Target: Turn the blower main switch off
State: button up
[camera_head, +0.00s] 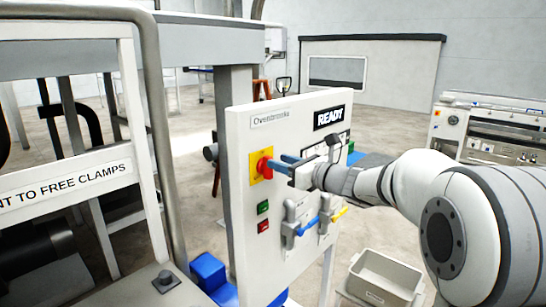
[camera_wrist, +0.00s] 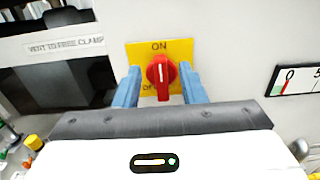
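The blower main switch is a red rotary knob (camera_head: 265,166) on a yellow plate (camera_head: 254,178), on the front of the white panel. In the wrist view the red knob (camera_wrist: 161,74) shows between my fingers, with ON printed above it and OFF partly hidden at lower left. The white mark on the knob is near vertical, toward ON. My gripper (camera_head: 281,163) reaches the knob from the right. In the wrist view the blue fingers of my gripper (camera_wrist: 160,78) stand open, one on each side of the knob, with a gap visible on both sides.
Below the switch are a green button (camera_head: 263,207) and a red button (camera_head: 263,226). Valves with a blue handle (camera_head: 308,226) and a yellow handle (camera_head: 340,214) sit lower right, under my arm. A grey bin (camera_head: 384,273) stands at lower right. A metal frame rises at left.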

jog(key=x, duration=0.3)
jog(key=shift+w+a+p, duration=0.15)
jog(key=shift+p, duration=0.15)
